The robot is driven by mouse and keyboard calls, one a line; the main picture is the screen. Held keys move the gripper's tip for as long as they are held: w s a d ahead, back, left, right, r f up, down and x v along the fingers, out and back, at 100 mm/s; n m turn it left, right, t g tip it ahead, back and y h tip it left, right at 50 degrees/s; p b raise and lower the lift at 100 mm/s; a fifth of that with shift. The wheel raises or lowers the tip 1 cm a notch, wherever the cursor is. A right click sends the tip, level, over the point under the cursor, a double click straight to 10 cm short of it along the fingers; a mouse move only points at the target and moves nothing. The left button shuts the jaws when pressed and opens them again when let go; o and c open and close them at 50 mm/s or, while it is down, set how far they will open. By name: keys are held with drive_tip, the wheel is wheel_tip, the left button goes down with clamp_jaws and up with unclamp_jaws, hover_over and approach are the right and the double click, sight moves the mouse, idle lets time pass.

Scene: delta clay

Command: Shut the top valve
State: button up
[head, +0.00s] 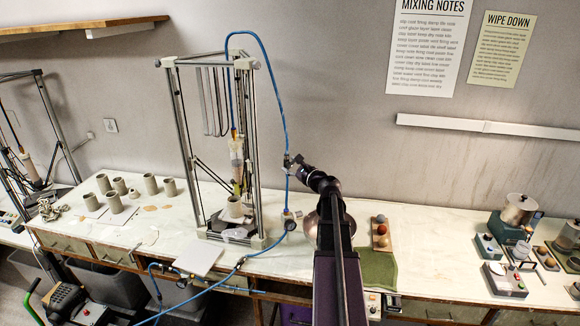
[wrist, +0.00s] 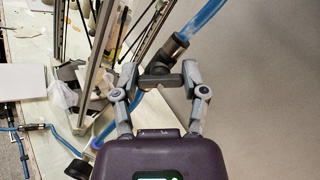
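The top valve (head: 292,160) is a small dark fitting on the blue hose beside the metal frame. In the wrist view it shows as a dark valve body (wrist: 158,70) with a dark handle bar (wrist: 162,81) and the blue hose running up to the right. My gripper (head: 302,166) reaches it from the lower right in the head view. In the wrist view my gripper's fingers (wrist: 160,76) stand at either end of the handle bar, and both appear to touch it. The lever's exact angle to the hose is hard to tell.
A metal frame (head: 255,150) with a clay extruder (head: 237,160) stands close left of my gripper. The blue hose (head: 283,90) loops above it and runs down to a lower fitting (head: 290,225). Clay cups (head: 115,203) stand left; pots and small devices (head: 505,280) stand right. The wall is behind.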

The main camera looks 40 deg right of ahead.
drive_tip(key=shift+c, duration=1)
drive_tip(key=shift+m, duration=0.6)
drive_tip(key=m, duration=0.2)
drive_tip(key=shift+m, duration=0.3)
drive_tip(key=shift+d+m+h, duration=0.1)
drive_tip(key=shift+m+h, duration=0.4)
drive_tip(key=shift+m, duration=1.6)
drive_tip(key=o, duration=1.2)
drive_tip(key=shift+w, duration=0.1)
drive_tip(key=shift+c, duration=0.2)
